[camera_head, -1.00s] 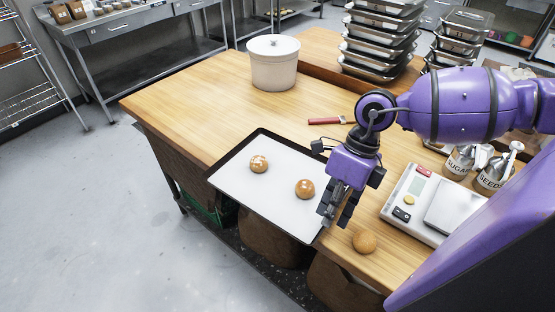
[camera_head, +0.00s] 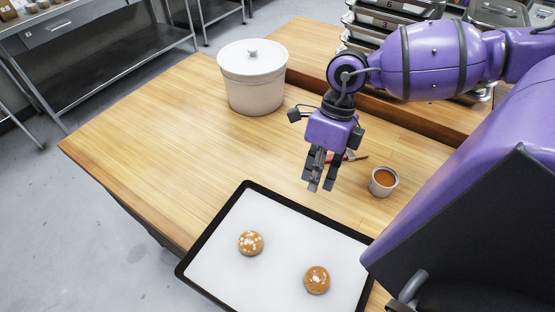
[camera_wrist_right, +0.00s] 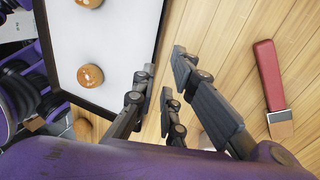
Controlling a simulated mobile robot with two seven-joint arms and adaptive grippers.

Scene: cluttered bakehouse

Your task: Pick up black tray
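The black tray (camera_head: 309,211) has a thin dark rim and a white liner. It lies at the table's near edge, its lower part cut off in the head view. Two topped buns, a left one (camera_head: 251,242) and a right one (camera_head: 317,279), sit on it. My right gripper (camera_head: 320,186) points down over the wood just beyond the tray's far edge, apart from it. In the right wrist view, my right gripper's fingers (camera_wrist_right: 165,72) are spread and empty, beside the tray's long rim (camera_wrist_right: 159,35). My left gripper cannot be made out.
A red-handled brush (camera_head: 352,156) lies behind my right gripper; it also shows in the right wrist view (camera_wrist_right: 268,75). A small cup (camera_head: 384,182) stands to the right. A lidded white pot (camera_head: 253,85) and stacked metal containers (camera_head: 395,20) are behind. The table's left part is clear.

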